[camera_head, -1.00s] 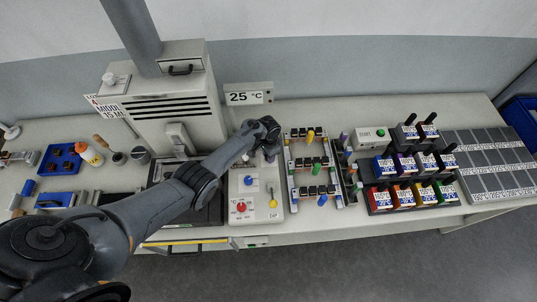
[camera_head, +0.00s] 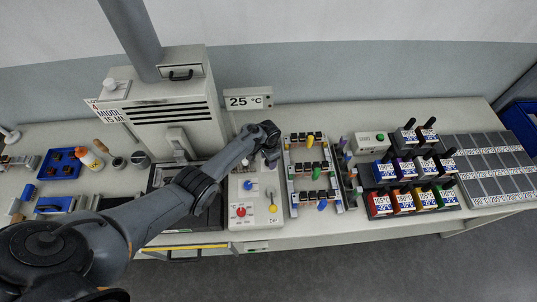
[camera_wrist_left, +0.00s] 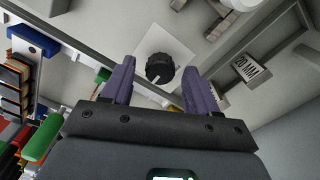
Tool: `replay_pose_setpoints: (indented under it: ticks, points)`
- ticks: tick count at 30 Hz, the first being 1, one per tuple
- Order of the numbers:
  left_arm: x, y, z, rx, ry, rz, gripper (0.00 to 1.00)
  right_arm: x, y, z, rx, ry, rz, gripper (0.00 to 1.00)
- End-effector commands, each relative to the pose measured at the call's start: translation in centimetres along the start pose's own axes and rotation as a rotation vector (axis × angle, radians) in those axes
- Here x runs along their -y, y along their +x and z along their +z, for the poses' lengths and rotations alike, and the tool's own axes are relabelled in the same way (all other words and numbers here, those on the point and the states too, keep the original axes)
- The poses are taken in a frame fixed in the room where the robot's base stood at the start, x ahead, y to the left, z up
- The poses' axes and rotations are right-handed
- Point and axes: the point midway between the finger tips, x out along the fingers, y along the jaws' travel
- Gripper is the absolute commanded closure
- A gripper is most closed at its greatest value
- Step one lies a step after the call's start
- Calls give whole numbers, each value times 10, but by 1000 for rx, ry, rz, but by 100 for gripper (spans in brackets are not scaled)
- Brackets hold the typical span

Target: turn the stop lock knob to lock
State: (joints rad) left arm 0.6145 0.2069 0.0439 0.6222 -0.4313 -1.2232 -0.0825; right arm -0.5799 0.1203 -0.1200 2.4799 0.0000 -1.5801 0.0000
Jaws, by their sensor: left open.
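A black round knob (camera_wrist_left: 160,68) with a white pointer mark sits on a white square plate (camera_wrist_left: 181,43) in the left wrist view. It is likely the stop lock knob, but no label for it is readable. The pointer slants down-left in that view. My left gripper (camera_wrist_left: 157,80) is open, with one purple finger on each side of the knob's near side and a gap to it. In the head view my left gripper (camera_head: 271,152) is over the back right of the control panel (camera_head: 239,222), and my arm and gripper hide the knob there.
A connector rack (camera_head: 293,201) stands close to the right of the panel. A large grey machine (camera_head: 178,105) stands behind.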

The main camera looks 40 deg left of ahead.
Motion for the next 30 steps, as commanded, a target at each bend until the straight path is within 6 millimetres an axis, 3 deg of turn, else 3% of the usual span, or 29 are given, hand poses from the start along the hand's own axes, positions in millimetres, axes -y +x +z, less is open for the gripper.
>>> replay_pose_setpoints:
  ticks: [18,30]
  points:
    - [-1,-90,-1,-3,1,1,41,-1,-26,-8,0,0,0,54]
    - [0,-105,0,0,0,0,41,-1,-28,-9,0,0,0,54]
